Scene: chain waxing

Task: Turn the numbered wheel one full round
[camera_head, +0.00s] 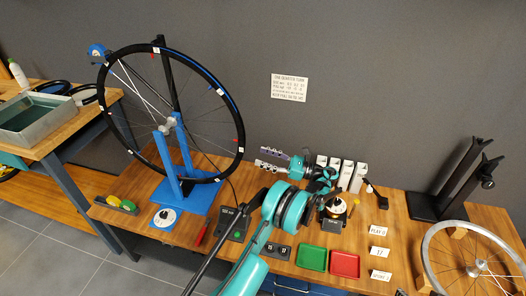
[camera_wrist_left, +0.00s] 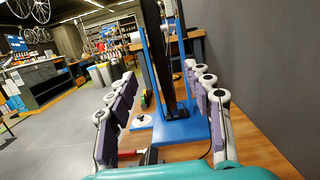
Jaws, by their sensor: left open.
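The numbered wheel (camera_head: 168,127) has a black rim with white number tags, red marks and thin spokes. It stands upright in a blue stand (camera_head: 186,196) on the left of the bench. My left gripper (camera_head: 262,158) is open and empty, just right of the wheel's rim, with its fingers pointing left toward it. The fingers look apart from the rim. In the left wrist view, the wheel (camera_wrist_left: 162,50) shows nearly edge-on between the spread fingers, beyond their tips, above the blue stand (camera_wrist_left: 178,130). My right gripper is not in view.
Right of the stand lie a dark control box (camera_head: 234,224) and a red-handled tool (camera_head: 202,234). A green tray (camera_head: 312,258) and a red tray (camera_head: 345,264) lie near the front edge. A black stand (camera_head: 440,198) and a silver wheel (camera_head: 428,250) are far right. A grey wall stands behind.

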